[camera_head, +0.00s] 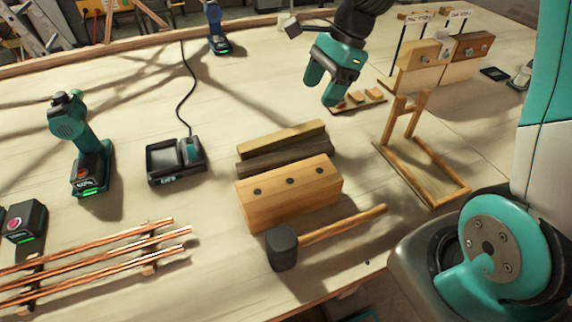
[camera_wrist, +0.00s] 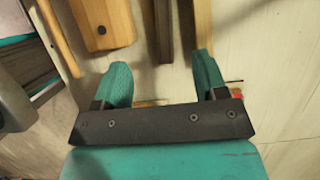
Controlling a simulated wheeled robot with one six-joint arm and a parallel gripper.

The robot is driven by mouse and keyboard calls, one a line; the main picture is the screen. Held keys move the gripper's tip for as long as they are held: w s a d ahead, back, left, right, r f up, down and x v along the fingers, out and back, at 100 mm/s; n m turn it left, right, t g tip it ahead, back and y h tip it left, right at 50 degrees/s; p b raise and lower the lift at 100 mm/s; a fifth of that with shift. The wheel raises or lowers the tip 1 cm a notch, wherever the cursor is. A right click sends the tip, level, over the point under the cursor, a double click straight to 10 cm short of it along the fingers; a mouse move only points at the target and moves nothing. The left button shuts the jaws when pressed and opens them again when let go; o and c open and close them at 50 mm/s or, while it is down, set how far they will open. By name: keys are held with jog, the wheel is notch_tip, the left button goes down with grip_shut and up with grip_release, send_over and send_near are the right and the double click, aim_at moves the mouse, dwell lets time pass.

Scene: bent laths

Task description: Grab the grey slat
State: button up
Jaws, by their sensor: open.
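The grey slat (camera_head: 285,158) is the darker, grey-brown strip lying on the table between a wooden block and a paler slat (camera_head: 282,139). In the wrist view the grey slat (camera_wrist: 163,30) points toward my gripper (camera_wrist: 160,68), its near end showing between the two fingertips. The paler slat (camera_wrist: 203,25) lines up with the right finger there. In the head view my gripper (camera_head: 325,88) hangs above the table, behind and right of the slats. It is open and empty, apart from the slat.
A wooden block (camera_head: 290,192) with dark holes sits just in front of the grey slat, and a mallet (camera_head: 283,249) lies before it. A wooden stand (camera_head: 433,178) is to the right. A charger (camera_head: 165,168) and drill (camera_head: 90,150) stand left, with copper rods (camera_head: 100,258) in front.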

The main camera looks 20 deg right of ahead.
jog(key=m, duration=0.1)
send_over(289, 155)
jog(key=d, duration=0.3)
jog(key=f, duration=1.2)
jog(key=shift+w+a+p, duration=0.1)
jog(key=shift+a+p, duration=0.1)
jog(key=shift+p, duration=0.15)
jog(key=shift+p+x, duration=0.6)
jog(key=shift+x, duration=2.05)
jog(key=shift+a, duration=0.2)
jog(key=c, duration=1.1)
